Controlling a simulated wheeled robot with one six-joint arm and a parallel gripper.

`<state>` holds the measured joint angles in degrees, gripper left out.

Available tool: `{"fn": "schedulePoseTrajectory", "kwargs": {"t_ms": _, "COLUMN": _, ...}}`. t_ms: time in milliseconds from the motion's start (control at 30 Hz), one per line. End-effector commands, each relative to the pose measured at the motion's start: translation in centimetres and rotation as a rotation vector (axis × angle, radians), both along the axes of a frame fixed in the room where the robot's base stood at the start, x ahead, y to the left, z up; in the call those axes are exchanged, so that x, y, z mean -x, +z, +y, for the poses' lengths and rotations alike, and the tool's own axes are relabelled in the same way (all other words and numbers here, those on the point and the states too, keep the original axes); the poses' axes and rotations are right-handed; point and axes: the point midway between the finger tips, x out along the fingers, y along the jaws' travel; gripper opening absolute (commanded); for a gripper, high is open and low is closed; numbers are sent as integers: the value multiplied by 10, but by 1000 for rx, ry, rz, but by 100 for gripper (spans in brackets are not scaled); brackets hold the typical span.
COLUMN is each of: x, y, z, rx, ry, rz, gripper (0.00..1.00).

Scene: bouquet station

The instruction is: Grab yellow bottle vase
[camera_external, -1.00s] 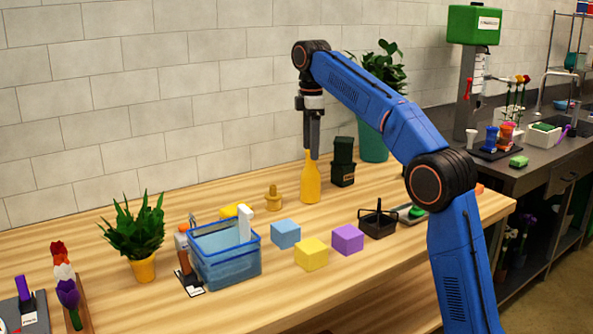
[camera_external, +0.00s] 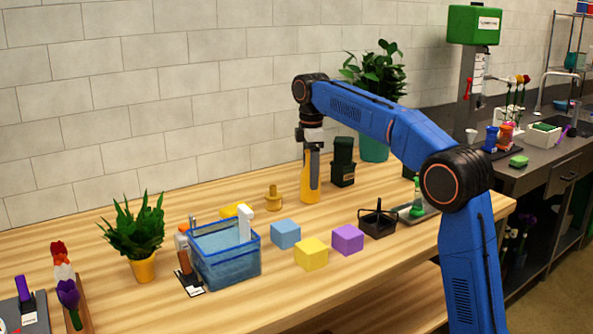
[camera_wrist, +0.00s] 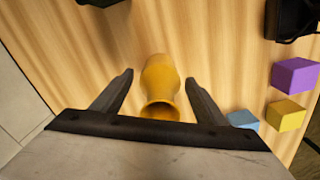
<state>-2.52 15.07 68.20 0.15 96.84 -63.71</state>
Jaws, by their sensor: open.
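The yellow bottle vase (camera_external: 309,191) stands upright on the wooden table. In the wrist view the vase (camera_wrist: 160,85) shows its flared mouth close to the camera, between the two open fingers. My gripper (camera_external: 312,185) points straight down over the vase, and a finger covers part of its neck and body. In the wrist view my gripper (camera_wrist: 160,82) is open, with a visible gap on each side of the vase.
A dark green stacked container (camera_external: 343,165) stands just right of the vase, and a small yellow peg-like piece (camera_external: 273,198) to its left. Blue (camera_external: 285,234), yellow (camera_external: 311,254) and purple (camera_external: 347,239) cubes lie in front. A blue basket (camera_external: 226,262) stands at left.

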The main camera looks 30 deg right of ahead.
Motion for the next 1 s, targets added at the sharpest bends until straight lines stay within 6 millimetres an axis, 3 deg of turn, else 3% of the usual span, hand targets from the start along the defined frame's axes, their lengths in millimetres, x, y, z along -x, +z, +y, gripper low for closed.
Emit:
{"fn": "schedulePoseTrajectory", "kwargs": {"t_ms": 200, "x": 0, "y": -21, "z": 0, "rx": 0, "ry": 0, "rz": 1, "gripper": 66}}
{"fn": "schedulePoseTrajectory", "kwargs": {"t_ms": 467, "x": 0, "y": -22, "z": 0, "rx": -1, "ry": 0, "rz": 0, "gripper": 66}}
{"fn": "schedulePoseTrajectory", "kwargs": {"t_ms": 700, "x": 0, "y": -22, "z": 0, "rx": -1, "ry": 0, "rz": 0, "gripper": 11}}
{"fn": "schedulePoseTrajectory", "kwargs": {"t_ms": 1000, "x": 0, "y": -17, "z": 0, "rx": 0, "ry": 0, "rz": -2, "gripper": 11}}
